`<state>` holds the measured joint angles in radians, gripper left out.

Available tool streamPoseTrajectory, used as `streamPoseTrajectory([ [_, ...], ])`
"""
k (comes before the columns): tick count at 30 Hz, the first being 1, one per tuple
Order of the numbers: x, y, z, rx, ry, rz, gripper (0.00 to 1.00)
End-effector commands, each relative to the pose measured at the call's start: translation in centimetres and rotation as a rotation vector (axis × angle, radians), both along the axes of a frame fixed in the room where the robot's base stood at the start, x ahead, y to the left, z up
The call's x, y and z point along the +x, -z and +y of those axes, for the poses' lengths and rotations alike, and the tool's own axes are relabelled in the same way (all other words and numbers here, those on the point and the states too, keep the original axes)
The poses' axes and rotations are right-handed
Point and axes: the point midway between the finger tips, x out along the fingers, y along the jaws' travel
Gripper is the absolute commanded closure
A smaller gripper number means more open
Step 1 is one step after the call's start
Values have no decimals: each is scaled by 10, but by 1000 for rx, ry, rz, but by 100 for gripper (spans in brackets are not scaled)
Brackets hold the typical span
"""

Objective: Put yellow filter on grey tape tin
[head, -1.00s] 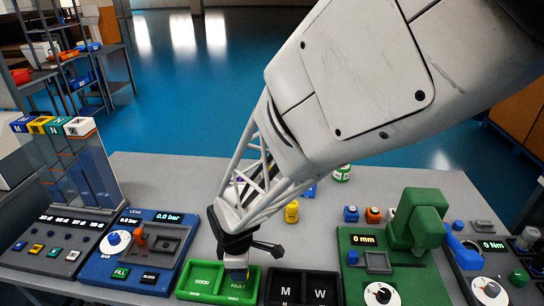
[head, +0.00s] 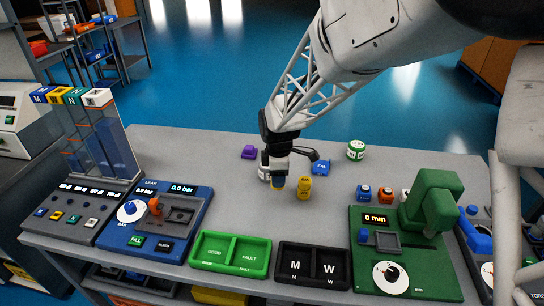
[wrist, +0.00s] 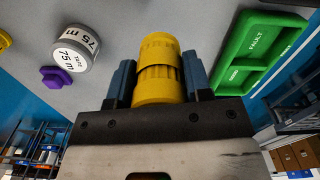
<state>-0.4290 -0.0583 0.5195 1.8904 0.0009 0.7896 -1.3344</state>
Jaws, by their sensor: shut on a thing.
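My gripper (wrist: 158,85) is shut on the yellow filter (wrist: 158,65), a ribbed cylinder between its two blue-grey fingers. In the head view my gripper (head: 277,179) is above the middle of the table, and only a little yellow of the filter (head: 277,185) shows below it. The grey tape tin (wrist: 75,48), with a white "75 m" label, is apart from the filter, up and left of it in the wrist view. In the head view the tin (head: 264,174) is mostly hidden behind the gripper.
A yellow item (head: 304,188) stands close right of my gripper. A purple piece (head: 249,152), a blue piece (head: 321,166) and a white-green tin (head: 356,150) are behind. A green GOOD/FAULT tray (head: 230,254) and a black tray (head: 313,266) line the front.

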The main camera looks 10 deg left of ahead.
Motion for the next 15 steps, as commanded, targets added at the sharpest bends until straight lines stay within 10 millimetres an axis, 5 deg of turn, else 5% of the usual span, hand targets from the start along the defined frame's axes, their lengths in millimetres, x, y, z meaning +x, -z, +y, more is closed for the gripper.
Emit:
streamPoseTrajectory([
  [15, 10, -4, -4, 0, -4, 0, 79],
])
